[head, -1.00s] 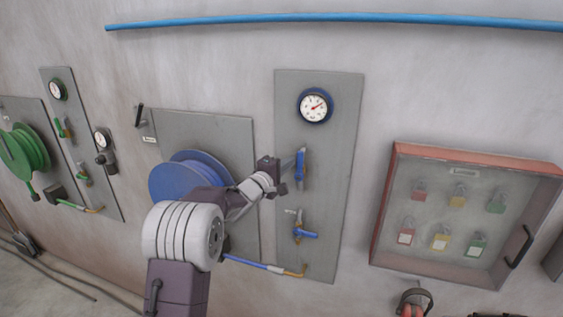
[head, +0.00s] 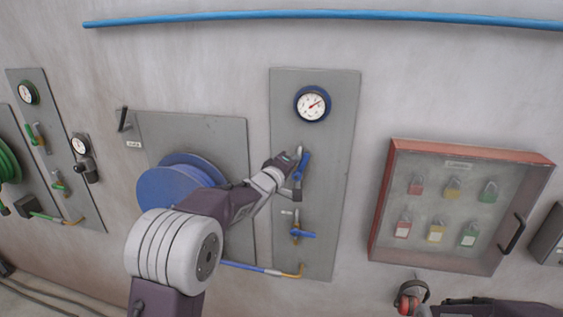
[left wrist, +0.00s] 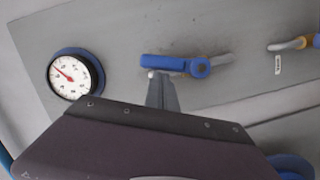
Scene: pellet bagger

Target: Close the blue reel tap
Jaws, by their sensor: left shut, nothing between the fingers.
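The upper tap on the grey panel below the gauge has a blue lever (head: 303,165), leaning with its top to the right in the head view. The lever also shows in the left wrist view (left wrist: 175,64), its pivot at the right end. My left gripper (head: 295,160) is shut and empty, at the lever's upper left side. In the left wrist view its fingertips (left wrist: 160,78) are right by the lever's free end; I cannot tell whether they touch. A lower tap (head: 302,234) has its blue lever crosswise.
The panel carries a blue-rimmed gauge (head: 312,103) above the taps. A blue hose reel (head: 170,188) is left of it, partly behind my left arm. A red-framed padlock cabinet (head: 460,205) hangs at right. Ear defenders (head: 411,297) show at the bottom.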

